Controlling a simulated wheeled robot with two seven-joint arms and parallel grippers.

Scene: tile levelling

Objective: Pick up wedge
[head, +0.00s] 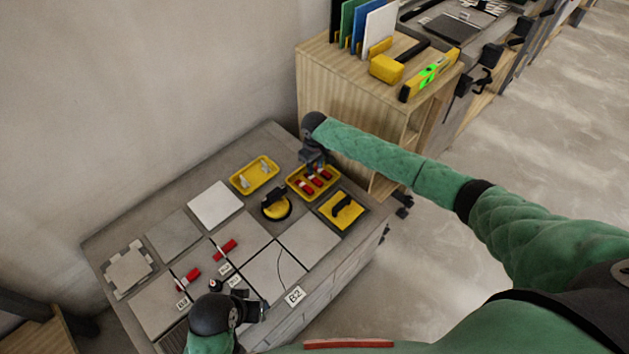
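Several red wedges (313,182) lie in a yellow tray (325,194) near the table's far right corner. Two more red wedges lie on the grey tiles, one near the middle (226,248) and one further left (188,279). My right gripper (311,167) points down at the far edge of that tray, close above the wedges. Its fingers are small and dark, so I cannot tell their opening or any contact. My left gripper (260,311) is low over the near side of the table, apart from the wedges. Its finger opening is unclear.
A second yellow tray (254,174) with small pale pieces, a black-and-yellow suction cup (276,205) and a yellow trowel (342,209) surround the wedge tray.

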